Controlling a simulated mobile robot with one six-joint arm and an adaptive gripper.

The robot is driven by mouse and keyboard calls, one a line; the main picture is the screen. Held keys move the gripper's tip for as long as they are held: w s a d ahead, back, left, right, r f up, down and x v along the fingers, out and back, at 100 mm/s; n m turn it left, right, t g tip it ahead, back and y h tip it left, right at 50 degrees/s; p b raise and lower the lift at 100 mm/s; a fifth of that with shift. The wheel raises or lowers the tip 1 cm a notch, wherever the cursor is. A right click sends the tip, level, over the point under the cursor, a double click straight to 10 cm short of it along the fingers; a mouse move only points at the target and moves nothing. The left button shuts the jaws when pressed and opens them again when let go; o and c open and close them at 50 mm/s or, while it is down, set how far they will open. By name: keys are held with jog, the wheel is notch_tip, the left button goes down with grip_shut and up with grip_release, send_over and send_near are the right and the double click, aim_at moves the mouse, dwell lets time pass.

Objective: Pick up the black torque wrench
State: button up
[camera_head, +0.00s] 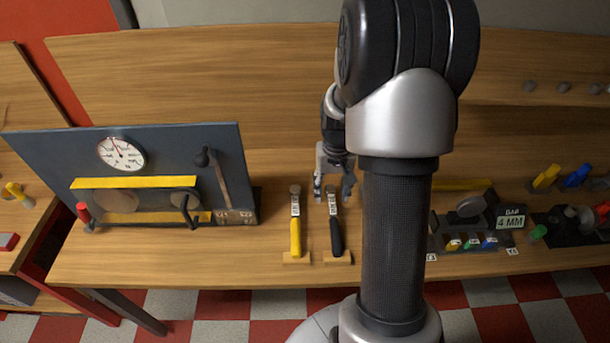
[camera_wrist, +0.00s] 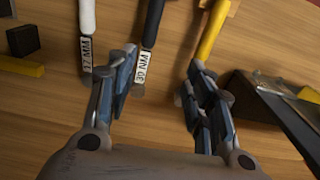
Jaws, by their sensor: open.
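The black torque wrench (camera_head: 336,236) lies on the wooden bench with its black handle toward the front edge, on a small wooden rest. In the wrist view its black handle (camera_wrist: 152,24) is at the top and its white label reads about 30 NM. My gripper (camera_head: 333,190) is over the far part of this wrench, by its head. In the wrist view my gripper (camera_wrist: 164,66) is open and empty. I cannot tell the height of the fingertips above the bench.
A yellow-handled wrench (camera_head: 295,232) lies just left of the black one; in the wrist view my right finger overlaps it. A white-handled wrench (camera_wrist: 87,22) shows on the other side. A dark panel with a gauge (camera_head: 120,153) stands left. Fixtures with a 4 MM sign (camera_head: 510,222) sit right.

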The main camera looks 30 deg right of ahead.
aim_at(335, 226)
jog(key=f+b, duration=0.1)
jog(key=f, duration=0.3)
jog(key=d+f+b, duration=0.1)
jog(key=f, duration=0.8)
jog(key=shift+s+d+f+b, duration=0.25)
jog(key=shift+s+f+b, duration=0.05)
jog(key=shift+f+b, duration=0.1)
jog(key=shift+s+d+f+b, duration=0.15)
jog(key=shift+f+b, duration=0.15)
jog(key=shift+f, duration=0.6)
jog(key=shift+s+a+f+b, duration=0.15)
jog(key=shift+f+b, duration=0.1)
jog(key=shift+f, duration=0.6)
jog(key=shift+s+d+f+b, duration=0.15)
jog(key=shift+f+b, duration=0.15)
jog(key=shift+f, duration=0.6)
jog(key=shift+r, duration=0.1)
grip_shut()
